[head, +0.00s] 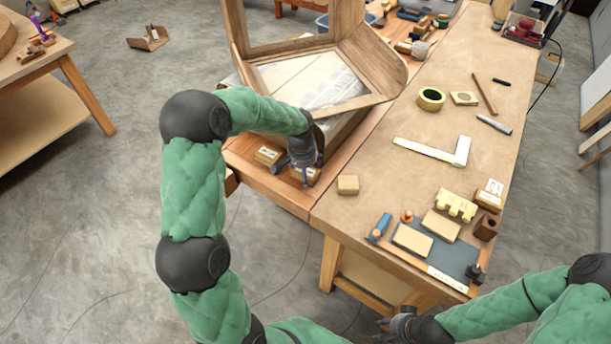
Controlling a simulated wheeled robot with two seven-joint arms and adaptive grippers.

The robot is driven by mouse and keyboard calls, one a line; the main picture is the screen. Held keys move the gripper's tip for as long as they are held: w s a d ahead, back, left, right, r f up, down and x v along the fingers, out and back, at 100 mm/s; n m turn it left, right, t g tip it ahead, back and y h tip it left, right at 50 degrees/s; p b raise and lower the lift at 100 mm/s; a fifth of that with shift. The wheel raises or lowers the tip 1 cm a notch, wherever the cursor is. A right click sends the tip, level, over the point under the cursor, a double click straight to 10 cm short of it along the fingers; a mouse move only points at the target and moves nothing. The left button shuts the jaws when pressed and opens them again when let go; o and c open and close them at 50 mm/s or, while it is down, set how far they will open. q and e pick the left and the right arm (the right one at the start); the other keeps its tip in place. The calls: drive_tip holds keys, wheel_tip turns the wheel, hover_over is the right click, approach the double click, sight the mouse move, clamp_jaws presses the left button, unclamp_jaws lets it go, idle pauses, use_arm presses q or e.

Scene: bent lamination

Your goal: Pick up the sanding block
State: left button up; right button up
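Several small blocks lie on the bench, and I cannot tell for sure which is the sanding block. One label-topped block (268,156) lies on the wooden strip at the bench's left. A similar block (311,175) lies right at my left gripper (305,176), which points down over it and partly hides it. I cannot tell whether the fingers touch it or how far they are apart. A plain tan block (347,185) lies just right of it. My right gripper (382,328) is low, in front of the bench edge, with its fingers apart and empty.
A bent wooden chair frame (370,62) stands at the back left of the bench. A dark mat (458,258) with blocks, a blue tool (379,227) and a ruler lies front right. A white square (440,152) and a tape roll (431,98) lie behind. The middle is clear.

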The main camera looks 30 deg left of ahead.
use_arm(q)
drive_tip(key=shift+w+f, duration=0.1)
drive_tip(key=shift+f, duration=0.15)
drive_tip(key=c, duration=1.1)
drive_tip(key=shift+r, duration=0.1)
drive_tip(key=shift+s+d+r, duration=0.15)
drive_tip(key=shift+s+r, duration=0.2)
drive_tip(key=shift+r, duration=0.05)
drive_tip(key=r+p, duration=0.1)
drive_tip(key=r, duration=0.2)
drive_tip(key=r+p, duration=0.1)
drive_tip(key=r, duration=0.2)
drive_tip(key=shift+s+r, duration=0.2)
drive_tip(key=shift+r, duration=0.1)
drive_tip(key=s+d, duration=0.4)
drive_tip(key=s, duration=0.4)
drive_tip(key=s+d+p, duration=0.1)
drive_tip(key=s+d, duration=0.2)
drive_tip(key=s, duration=0.6)
drive_tip(key=shift+s+d+f, duration=0.2)
drive_tip(key=shift+d+f, duration=0.05)
drive_tip(key=shift+d, duration=0.1)
